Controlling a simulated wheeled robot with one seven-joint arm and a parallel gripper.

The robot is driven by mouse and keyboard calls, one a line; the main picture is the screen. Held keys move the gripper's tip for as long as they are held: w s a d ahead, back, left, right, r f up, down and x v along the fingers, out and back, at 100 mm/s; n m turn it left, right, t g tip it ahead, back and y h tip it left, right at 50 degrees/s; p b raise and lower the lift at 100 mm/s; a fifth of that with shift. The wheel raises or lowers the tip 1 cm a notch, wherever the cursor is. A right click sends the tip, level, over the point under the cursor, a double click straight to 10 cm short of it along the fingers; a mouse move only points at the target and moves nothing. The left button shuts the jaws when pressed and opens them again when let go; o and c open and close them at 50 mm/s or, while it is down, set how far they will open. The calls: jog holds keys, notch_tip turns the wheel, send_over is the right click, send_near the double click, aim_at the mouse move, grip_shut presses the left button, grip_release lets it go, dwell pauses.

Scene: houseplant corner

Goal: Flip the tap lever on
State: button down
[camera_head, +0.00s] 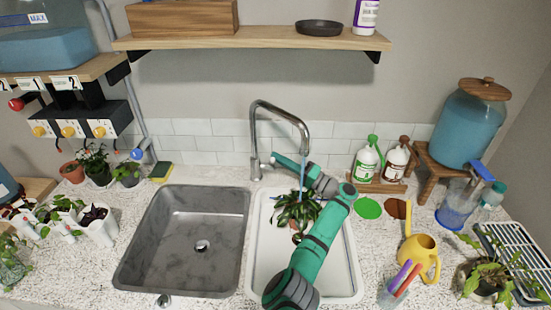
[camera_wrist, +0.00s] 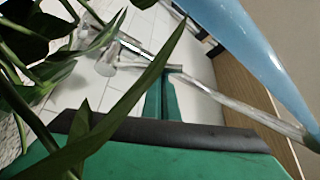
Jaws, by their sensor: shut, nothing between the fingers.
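The chrome tap (camera_head: 254,140) stands behind the white basin, its neck arching over to the right. A pale blue stream (camera_head: 303,172) hangs from its spout; it crosses the upper right of the wrist view (camera_wrist: 262,50). My green gripper (camera_head: 275,158) is shut and empty, its tips close to the tap's base on the right side. In the wrist view the shut fingers (camera_wrist: 162,98) point toward the chrome tap body (camera_wrist: 108,58). The small lever is hard to make out, and I cannot tell whether the fingers touch it.
A leafy potted plant (camera_head: 296,212) stands in the white basin (camera_head: 262,285) under the spout, close to my arm; its leaves cover the wrist view's left. A grey sink (camera_head: 185,240) lies left. Bottles (camera_head: 368,158) stand right of the tap, and a wooden shelf (camera_head: 250,38) hangs above.

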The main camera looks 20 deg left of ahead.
jog(key=shift+s+d+f, duration=0.25)
jog(key=shift+d+f, duration=0.05)
jog(key=shift+d, duration=0.1)
jog(key=shift+s+a+f, duration=0.1)
jog(key=shift+a+f, duration=0.05)
dwell(0.4)
jog(key=w+v, duration=0.1)
jog(key=v, duration=1)
jog(key=shift+s, duration=0.4)
